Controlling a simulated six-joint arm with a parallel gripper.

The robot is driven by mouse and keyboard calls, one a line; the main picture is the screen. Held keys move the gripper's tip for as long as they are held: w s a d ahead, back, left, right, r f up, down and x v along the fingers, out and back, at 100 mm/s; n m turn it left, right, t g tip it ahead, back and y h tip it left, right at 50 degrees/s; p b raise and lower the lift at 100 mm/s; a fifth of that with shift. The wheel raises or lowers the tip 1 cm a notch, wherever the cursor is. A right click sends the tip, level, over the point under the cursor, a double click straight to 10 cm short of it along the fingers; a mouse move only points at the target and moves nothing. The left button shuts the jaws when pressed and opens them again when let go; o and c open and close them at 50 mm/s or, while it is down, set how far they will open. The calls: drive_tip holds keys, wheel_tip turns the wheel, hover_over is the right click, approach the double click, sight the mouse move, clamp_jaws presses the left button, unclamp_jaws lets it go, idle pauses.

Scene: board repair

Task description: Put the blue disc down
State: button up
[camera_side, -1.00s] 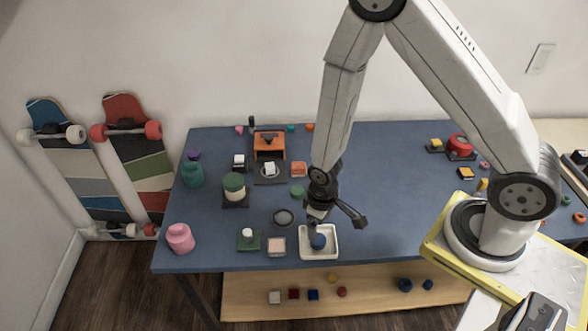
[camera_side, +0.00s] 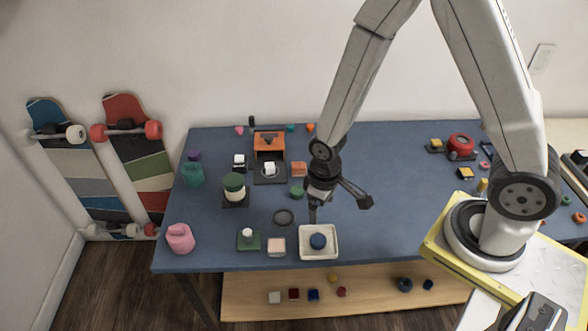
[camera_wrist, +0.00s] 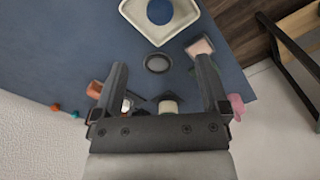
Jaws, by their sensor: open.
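The blue disc (camera_side: 318,241) lies in the white square tray (camera_side: 303,254) near the front edge of the blue table. In the wrist view, the disc (camera_wrist: 160,12) and the tray (camera_wrist: 139,28) show at the top, beyond my fingertips. My gripper (camera_side: 313,220) is above and behind the tray, apart from the disc. In the wrist view, the two fingers of my gripper (camera_wrist: 162,82) are spread wide with nothing held between them.
A grey ring (camera_side: 283,217) and a pale pink block (camera_side: 276,246) lie left of the tray. A white-topped piece on a green base (camera_side: 248,239) and a pink jar (camera_side: 180,238) stand further left.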

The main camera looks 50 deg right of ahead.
idle(0.4)
drive_tip(key=s+d+r+m+t, duration=0.1)
drive_tip(key=d+r, duration=0.1)
drive_tip(key=r, duration=0.4)
drive_tip(key=s+d+r+m+t, duration=0.1)
drive_tip(key=d+r, duration=0.2)
drive_tip(key=r, duration=0.3)
drive_tip(key=shift+r+t, duration=0.2)
drive_tip(key=shift+t, duration=0.1)
drive_tip(key=shift+w, duration=0.1)
idle(0.8)
